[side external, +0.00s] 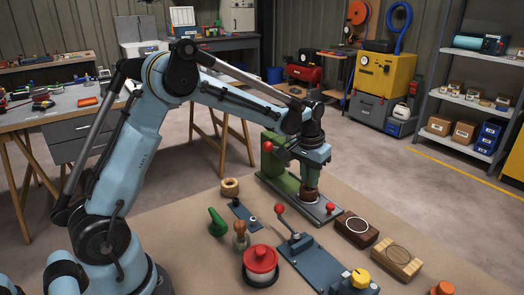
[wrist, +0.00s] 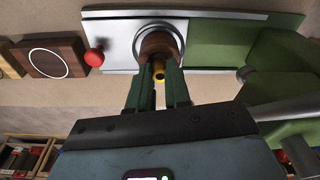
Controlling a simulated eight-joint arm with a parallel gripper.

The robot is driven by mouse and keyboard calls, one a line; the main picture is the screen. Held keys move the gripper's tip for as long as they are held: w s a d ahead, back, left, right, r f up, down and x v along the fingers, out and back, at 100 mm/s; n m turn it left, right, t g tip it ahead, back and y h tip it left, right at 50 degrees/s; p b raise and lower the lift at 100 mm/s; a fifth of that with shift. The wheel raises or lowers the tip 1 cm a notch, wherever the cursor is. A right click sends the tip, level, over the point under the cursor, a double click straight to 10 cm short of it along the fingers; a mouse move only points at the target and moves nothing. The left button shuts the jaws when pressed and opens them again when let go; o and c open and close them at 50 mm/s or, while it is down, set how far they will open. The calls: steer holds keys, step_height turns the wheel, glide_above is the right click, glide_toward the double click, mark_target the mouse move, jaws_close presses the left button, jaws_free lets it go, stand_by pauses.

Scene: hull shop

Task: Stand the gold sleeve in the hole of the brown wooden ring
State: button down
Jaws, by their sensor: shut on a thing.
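My gripper (wrist: 160,66) points down over the grey plate of the green press. Its two green fingers are shut on the gold sleeve (wrist: 159,75), whose near end with a dark opening shows between them in the wrist view. The brown wooden ring (wrist: 158,43) is just beyond the fingertips, on a round silver seat. It also shows below my gripper in the side view (side external: 310,192). The fingers cover most of the sleeve and part of the ring. I cannot tell whether the sleeve's lower end is inside the hole or above it.
The green press (side external: 283,172) stands close beside my gripper. A red knob (wrist: 95,57) is left of the ring in the wrist view. A dark wooden block with a white circle (side external: 357,228), a lever fixture (side external: 300,245) and a red-lidded pot (side external: 261,263) stand nearby.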

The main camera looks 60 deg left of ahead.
steer(key=shift+f, duration=0.3)
steer(key=shift+r, duration=0.85)
steer(key=shift+f, duration=0.85)
stand_by(0.8)
steer(key=c, duration=1.4)
jaws_free()
steer(key=shift+o, duration=0.2)
step_height(320, 180, up, 11)
steer(key=s, duration=0.1)
steer(key=shift+s+d, duration=0.15)
